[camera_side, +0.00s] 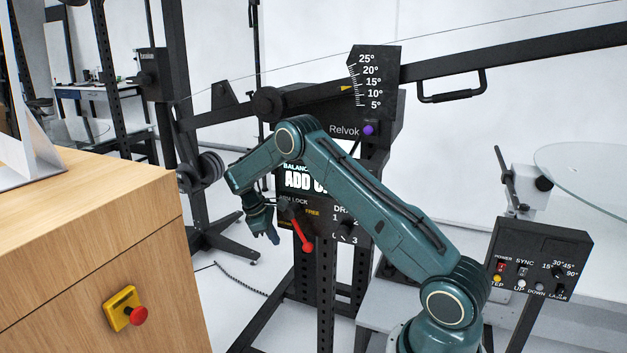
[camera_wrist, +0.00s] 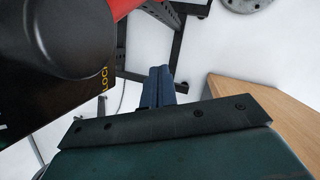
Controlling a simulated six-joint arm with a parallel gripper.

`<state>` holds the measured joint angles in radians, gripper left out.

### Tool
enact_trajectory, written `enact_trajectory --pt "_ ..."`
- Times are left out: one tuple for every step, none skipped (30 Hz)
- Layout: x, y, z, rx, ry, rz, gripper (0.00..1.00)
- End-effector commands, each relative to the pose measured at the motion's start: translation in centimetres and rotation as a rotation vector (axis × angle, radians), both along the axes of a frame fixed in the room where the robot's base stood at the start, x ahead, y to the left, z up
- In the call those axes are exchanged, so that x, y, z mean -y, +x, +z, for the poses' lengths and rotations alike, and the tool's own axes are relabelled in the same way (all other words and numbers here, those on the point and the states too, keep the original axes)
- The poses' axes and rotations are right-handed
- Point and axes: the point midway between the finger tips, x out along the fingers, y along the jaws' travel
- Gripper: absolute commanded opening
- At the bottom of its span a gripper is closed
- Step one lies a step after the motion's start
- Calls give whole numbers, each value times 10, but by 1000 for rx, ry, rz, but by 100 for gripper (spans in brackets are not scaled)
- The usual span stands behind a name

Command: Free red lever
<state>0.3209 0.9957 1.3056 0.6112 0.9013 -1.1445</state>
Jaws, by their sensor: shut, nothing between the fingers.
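The red lever (camera_side: 303,234) hangs from a dark pivot on the front of the black panel, its handle slanting down and to the right. Labels reading "ARM LOCK" and "FREE" are beside it. In the wrist view a large black round hub fills the upper left, with a sliver of the red lever (camera_wrist: 122,8) at the top edge and the yellow word "LOCK" on the panel below. My gripper (camera_side: 273,238) is shut and empty, pointing down just left of the lever handle; I see no clear contact. Its blue fingers (camera_wrist: 160,85) are together in the wrist view.
The black control panel (camera_side: 322,213) has a dial to the right of the lever. A wooden cabinet (camera_side: 90,250) with a yellow and red button (camera_side: 127,308) stands at the left. A second control box (camera_side: 541,262) stands at the right. A long black beam (camera_side: 520,58) crosses above.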

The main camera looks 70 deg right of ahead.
Motion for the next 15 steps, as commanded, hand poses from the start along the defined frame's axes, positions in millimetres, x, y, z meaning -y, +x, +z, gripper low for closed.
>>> enact_trajectory --pt "-2 5 2 1 -1 1 0" --pt "-4 7 3 1 0 1 0" --pt "-5 10 4 0 -1 1 0" --pt "-6 13 5 1 -1 2 0" --pt "-8 15 7 0 -1 3 0" --pt "-10 19 9 1 0 1 0" --pt "-11 21 11 1 -1 1 0" --pt "-12 22 16 2 -3 0 0" --pt "-14 24 22 2 -1 2 0" --pt "-15 25 25 1 -1 1 0" --pt "-16 26 29 2 -2 1 0" --pt "-18 27 34 1 -1 2 0" --pt "-19 28 38 1 -1 1 0" --pt "-20 29 42 3 -2 1 0" --pt "-22 30 48 1 -1 1 0"
